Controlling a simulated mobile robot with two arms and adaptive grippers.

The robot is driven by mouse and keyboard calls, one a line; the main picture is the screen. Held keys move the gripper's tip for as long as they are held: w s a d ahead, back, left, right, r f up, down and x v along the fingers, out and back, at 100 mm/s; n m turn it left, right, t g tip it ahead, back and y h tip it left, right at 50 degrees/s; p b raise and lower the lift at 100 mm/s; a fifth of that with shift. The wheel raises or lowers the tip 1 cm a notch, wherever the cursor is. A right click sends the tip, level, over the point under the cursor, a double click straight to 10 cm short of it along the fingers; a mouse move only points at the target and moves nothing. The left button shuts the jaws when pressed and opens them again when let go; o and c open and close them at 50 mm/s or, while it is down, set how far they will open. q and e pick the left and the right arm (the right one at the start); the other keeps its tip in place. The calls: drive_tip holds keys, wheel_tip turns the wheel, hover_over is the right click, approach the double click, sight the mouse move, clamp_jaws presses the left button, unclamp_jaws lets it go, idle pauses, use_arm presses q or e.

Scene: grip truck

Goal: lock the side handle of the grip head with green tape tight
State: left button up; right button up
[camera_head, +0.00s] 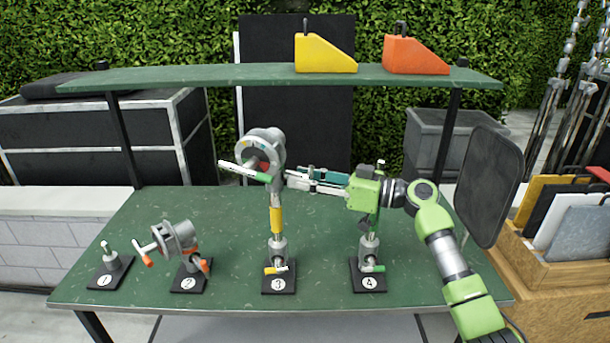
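A grey round grip head (262,145) stands upright on the post of stand 3. A side handle with green tape (248,171) sticks out from it to the left, with a pale end. My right arm hides the upper part of stand 4. My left gripper is not in view.
The green table (140,240) also bears stand 1 (110,267) and stand 2 with a tilted head (174,238), both left of stand 3. Stand 4 (368,274) is at the right. A shelf (200,76) above holds a yellow wedge (325,55) and an orange wedge (413,57).

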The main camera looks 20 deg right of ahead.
clamp_jaws()
